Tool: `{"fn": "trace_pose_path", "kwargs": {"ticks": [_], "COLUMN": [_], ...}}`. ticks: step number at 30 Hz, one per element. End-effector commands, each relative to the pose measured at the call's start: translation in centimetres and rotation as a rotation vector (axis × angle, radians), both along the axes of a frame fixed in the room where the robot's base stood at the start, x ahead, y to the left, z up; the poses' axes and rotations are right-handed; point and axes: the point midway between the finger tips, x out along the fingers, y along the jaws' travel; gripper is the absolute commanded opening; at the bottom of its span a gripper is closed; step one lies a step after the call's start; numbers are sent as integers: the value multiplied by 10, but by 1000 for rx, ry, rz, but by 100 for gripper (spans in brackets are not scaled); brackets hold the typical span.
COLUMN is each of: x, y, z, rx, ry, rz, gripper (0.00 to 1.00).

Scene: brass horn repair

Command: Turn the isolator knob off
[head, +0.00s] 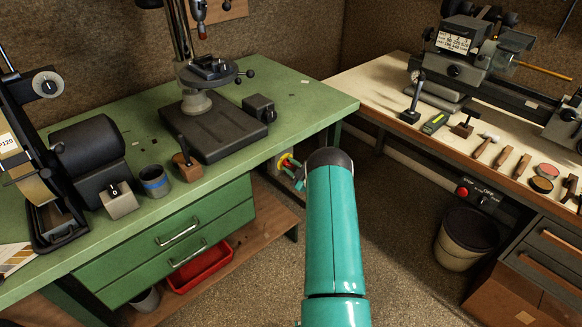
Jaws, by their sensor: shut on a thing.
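The isolator knob (286,159), red on a yellow plate, is on a pale box below the right front edge of the green bench. My gripper (292,168) is at it, with its teal fingers touching the front of the knob. It is shut on the knob. My teal arm comes up from the bottom of the view and hides the rest of the gripper and the area to its right. The knob is small here, and its pointing direction cannot be told.
The green bench (150,213) with a drill press (208,90) and drawers stands left of my arm. The pale bench (375,88) with a lathe (462,50) stands right. Bare floor lies between the benches.

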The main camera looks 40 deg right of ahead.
Motion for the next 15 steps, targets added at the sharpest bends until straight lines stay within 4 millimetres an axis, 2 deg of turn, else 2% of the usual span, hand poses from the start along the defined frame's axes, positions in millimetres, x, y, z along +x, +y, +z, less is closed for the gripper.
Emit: {"fn": "trace_pose_path", "kwargs": {"ticks": [2, 3, 11, 15], "x": [0, 0, 0, -7], "y": [0, 0, 0, -1], "z": [1, 1, 0, 0], "rx": [-1, -1, 0, 1], "ry": [-2, -2, -1, 0], "rz": [1, 1, 1, 0], "gripper": [6, 36, 36, 36]}}
